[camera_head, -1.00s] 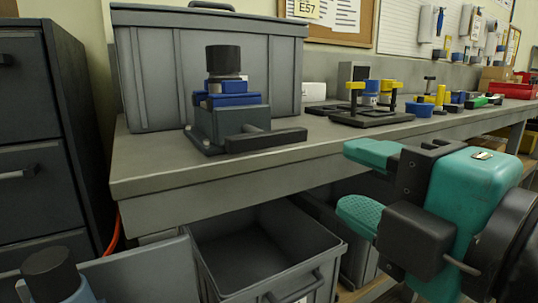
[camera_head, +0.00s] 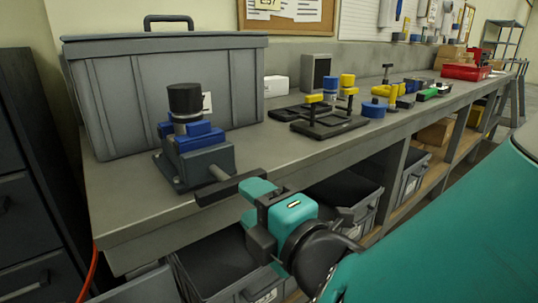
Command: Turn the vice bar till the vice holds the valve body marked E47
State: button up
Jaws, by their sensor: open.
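The vice (camera_head: 198,163) is bolted near the left front of the bench, with a grey body and blue jaws. A valve body (camera_head: 185,98) with a black cap and metallic ring stands upright between the jaws. A pale tag shows beside it, its marking unreadable. The dark vice bar (camera_head: 230,188) sticks out at the front, lying roughly level and pointing right. My teal gripper (camera_head: 249,204) is open at the bar's right end. Its upper finger overlaps that end in the picture; I cannot tell whether it touches.
A large grey lidded case (camera_head: 165,90) stands behind the vice. Black fixtures with yellow clamps (camera_head: 330,118) and a blue round part (camera_head: 373,109) are to the right. Grey bins (camera_head: 345,200) sit under the bench (camera_head: 130,205). The bench front edge is close to my gripper.

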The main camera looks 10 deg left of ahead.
aim_at(232, 181)
jog(key=shift+p+x, duration=1.8)
jog(key=shift+x, duration=1.35)
grip_shut()
